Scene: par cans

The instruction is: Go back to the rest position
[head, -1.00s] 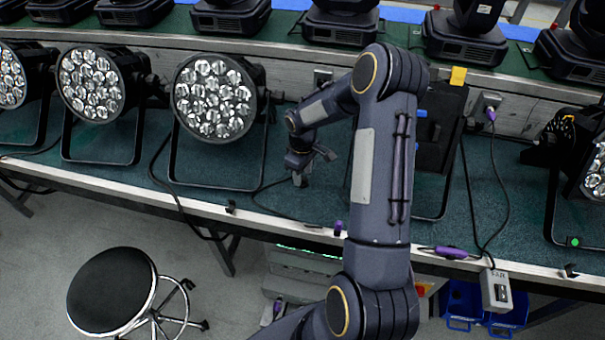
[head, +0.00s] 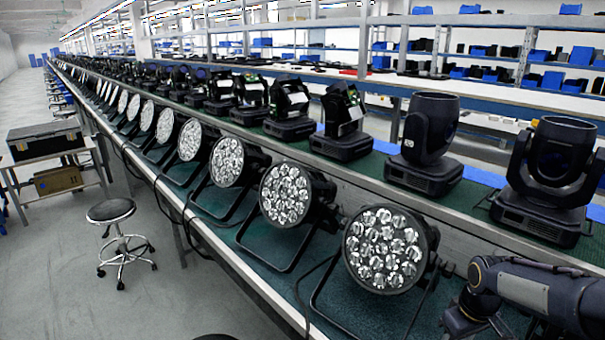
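Part of one of my arms (head: 525,290) shows at the lower right of the head view, coming in from the right edge. It reaches over the bench beside the nearest par can (head: 386,250). I cannot make out any gripper fingers; the arm's lower end runs out of the bottom of the picture. My other arm is not in view. The par cans, black with round clear lens clusters, stand on the green bench top in a long row going back to the upper left. A second par can (head: 286,194) and a third (head: 227,161) follow the nearest one.
Black moving-head lights (head: 424,140) stand on a raised shelf behind the par cans. A black round stool (head: 111,210) stands on the floor at left. A black case (head: 46,139) sits on a small table.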

